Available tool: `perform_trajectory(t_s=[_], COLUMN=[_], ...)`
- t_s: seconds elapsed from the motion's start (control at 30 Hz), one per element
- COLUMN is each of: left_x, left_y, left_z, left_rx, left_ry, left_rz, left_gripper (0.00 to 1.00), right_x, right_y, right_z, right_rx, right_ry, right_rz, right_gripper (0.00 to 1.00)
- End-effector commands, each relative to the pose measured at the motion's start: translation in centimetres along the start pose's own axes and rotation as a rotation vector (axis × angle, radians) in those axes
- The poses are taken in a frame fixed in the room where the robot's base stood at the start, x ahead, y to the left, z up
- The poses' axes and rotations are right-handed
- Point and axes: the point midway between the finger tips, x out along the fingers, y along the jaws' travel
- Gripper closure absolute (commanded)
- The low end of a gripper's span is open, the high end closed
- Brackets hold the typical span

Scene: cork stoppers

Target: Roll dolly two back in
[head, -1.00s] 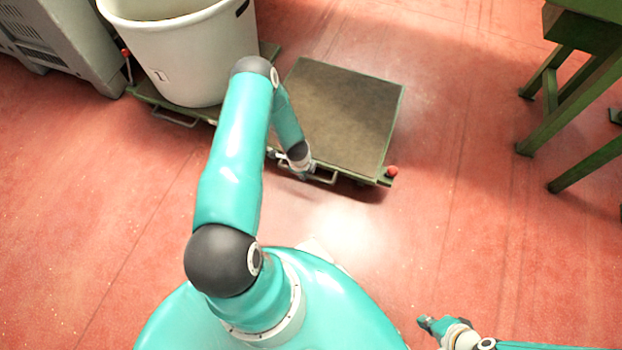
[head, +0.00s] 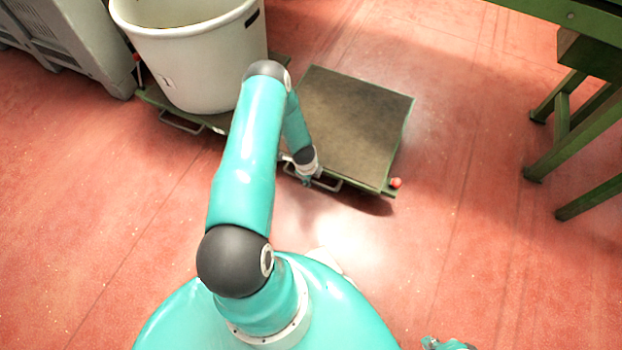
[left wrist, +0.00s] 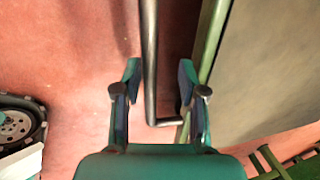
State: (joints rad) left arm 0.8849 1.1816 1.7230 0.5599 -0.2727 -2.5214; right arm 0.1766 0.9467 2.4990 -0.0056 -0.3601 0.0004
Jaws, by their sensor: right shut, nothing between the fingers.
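The empty flat dolly (head: 355,120), with a brown top and green frame, stands on the red floor in the head view. A metal handle (head: 328,185) projects from its near edge. My left gripper (head: 308,181) is at this handle. In the left wrist view, the fingers of my left gripper (left wrist: 159,85) are apart. The handle bar (left wrist: 150,60) lies between them in the picture, nearer the left finger; contact cannot be told. My right gripper (head: 440,343) is shut and empty at the bottom edge of the head view, partly cut off.
A white bin (head: 200,65) marked 1 stands on another green dolly (head: 150,95) close to the left. A grey crate (head: 80,50) is farther left. A green bench (head: 560,130) stands at the right. Open red floor lies between bench and dolly.

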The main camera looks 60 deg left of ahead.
Motion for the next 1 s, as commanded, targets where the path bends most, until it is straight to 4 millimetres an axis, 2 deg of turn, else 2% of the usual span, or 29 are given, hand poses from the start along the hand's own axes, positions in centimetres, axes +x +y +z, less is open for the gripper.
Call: perform_trajectory(t_s=[0.23,0.37,0.8,1.0], left_x=[-0.2,-1.4,-9.5,-11.5], left_y=[0.3,0.3,0.0,0.0], left_z=[0.2,0.2,0.1,0.1], left_rx=[-0.006,-0.007,-0.005,-0.003], left_ry=[0.0,0.0,-0.001,0.0], left_rz=[0.005,0.005,0.002,0.002], left_gripper=[0.59,0.59,0.59,0.59], right_x=[-0.1,-0.1,-0.1,-0.1], right_y=[0.0,0.0,0.0,0.0], right_z=[0.0,0.0,0.0,0.0], right_rx=[0.0,0.0,0.0,0.0], right_ry=[0.0,0.0,0.0,0.0], right_rz=[0.0,0.0,0.0,0.0], right_gripper=[1.0,1.0,1.0,1.0])
